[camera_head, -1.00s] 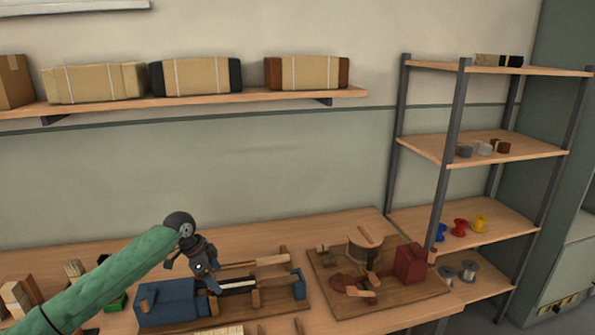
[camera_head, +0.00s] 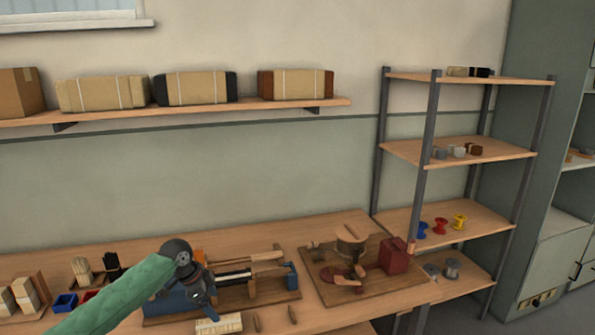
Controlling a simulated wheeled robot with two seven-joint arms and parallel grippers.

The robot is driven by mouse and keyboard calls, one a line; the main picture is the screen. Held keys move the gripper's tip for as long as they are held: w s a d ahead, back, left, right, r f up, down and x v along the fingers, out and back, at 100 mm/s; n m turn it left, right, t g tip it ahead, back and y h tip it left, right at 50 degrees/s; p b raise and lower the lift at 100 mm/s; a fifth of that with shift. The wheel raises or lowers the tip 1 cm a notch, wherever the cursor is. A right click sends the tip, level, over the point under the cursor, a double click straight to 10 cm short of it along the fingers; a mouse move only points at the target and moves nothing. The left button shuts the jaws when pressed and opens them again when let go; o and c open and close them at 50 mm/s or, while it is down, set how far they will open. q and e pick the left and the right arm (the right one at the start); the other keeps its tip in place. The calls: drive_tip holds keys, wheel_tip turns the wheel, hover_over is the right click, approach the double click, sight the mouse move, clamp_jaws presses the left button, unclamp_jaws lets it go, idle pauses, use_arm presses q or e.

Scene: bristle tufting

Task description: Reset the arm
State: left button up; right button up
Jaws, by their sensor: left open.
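My left arm, in a green sleeve, comes in from the lower left of the head view. My left gripper (camera_head: 203,294) is dark grey and open, with nothing seen between its fingers. It hangs over the left part of a blue tufting machine (camera_head: 178,303) on a wooden base and hides some of it. I cannot tell whether it touches the machine. My right arm and gripper are out of view.
The workbench (camera_head: 340,318) also holds a board with a red block (camera_head: 394,256) and round parts. Brush blocks and small bins (camera_head: 65,302) stand at the left. A wall shelf (camera_head: 200,110) carries wrapped bundles. A shelf rack (camera_head: 460,150) with coloured spools stands at right.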

use_arm(q)
drive_tip(key=s+d+f+n, duration=0.1)
drive_tip(key=s+d+f, duration=0.3)
drive_tip(key=s, duration=0.3)
drive_tip(key=s+d+f+n+t, duration=0.1)
drive_tip(key=s+d+f+n, duration=0.1)
drive_tip(key=s+d+f, duration=0.35)
drive_tip(key=s+d+f+n, duration=0.1)
drive_tip(key=s+d+f, duration=0.2)
drive_tip(key=s, duration=0.6)
drive_tip(key=s+a+n+t+y, duration=0.15)
drive_tip(key=s+a+n, duration=0.3)
drive_tip(key=s, duration=0.65)
drive_tip(key=s+a+n+y, duration=0.3)
drive_tip(key=s+a+n, duration=0.15)
drive_tip(key=s, duration=0.75)
drive_tip(key=s+d+f+g, duration=0.1)
drive_tip(key=s+f, duration=0.1)
drive_tip(key=f, duration=1.9)
drive_tip(key=s+d+f+g, duration=0.1)
drive_tip(key=s+d+f, duration=0.1)
drive_tip(key=f, duration=1.9)
drive_tip(key=shift+s+f+h, duration=0.2)
drive_tip(key=shift+s+h, duration=0.25)
drive_tip(key=shift+s, duration=0.1)
